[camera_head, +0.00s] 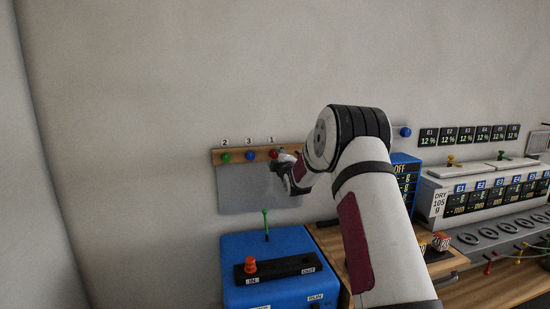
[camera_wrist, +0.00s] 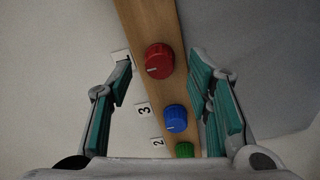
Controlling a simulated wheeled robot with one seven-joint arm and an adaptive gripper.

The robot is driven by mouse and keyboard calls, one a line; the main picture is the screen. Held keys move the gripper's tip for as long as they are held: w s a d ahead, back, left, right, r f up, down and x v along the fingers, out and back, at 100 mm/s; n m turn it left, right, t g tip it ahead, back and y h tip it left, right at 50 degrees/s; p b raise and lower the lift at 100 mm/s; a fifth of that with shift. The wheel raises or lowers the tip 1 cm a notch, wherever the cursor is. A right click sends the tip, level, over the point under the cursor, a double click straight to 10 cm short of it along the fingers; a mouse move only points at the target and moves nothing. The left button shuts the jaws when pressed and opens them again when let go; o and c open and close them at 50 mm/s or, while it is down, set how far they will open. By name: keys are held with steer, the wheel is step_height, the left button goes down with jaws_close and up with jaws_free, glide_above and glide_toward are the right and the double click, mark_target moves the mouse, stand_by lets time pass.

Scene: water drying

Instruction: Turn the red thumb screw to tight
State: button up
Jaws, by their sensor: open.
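The red thumb screw (camera_head: 273,154) is the rightmost of three coloured knobs on a wooden strip on the wall, under the label 1. In the wrist view the red thumb screw (camera_wrist: 159,61) shows a white pointer line on its face. My gripper (camera_wrist: 154,76) is open, with one teal-padded finger on each side of the wooden strip. The red screw lies between the fingers' far ends in that view, and no finger visibly touches it. In the head view my gripper (camera_head: 287,174) is just below and right of the red screw, partly hidden by my arm.
A blue knob (camera_head: 249,155) and a green knob (camera_head: 226,157) sit left of the red one on the wooden strip (camera_head: 238,156). A grey sheet (camera_head: 240,190) hangs below. A blue machine (camera_head: 262,243) with a green lever stands beneath, and instruments with displays (camera_head: 486,190) stand at right.

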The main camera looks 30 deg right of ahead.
mark_target(274, 155)
steer(key=shift+x, duration=1.3)
jaws_close()
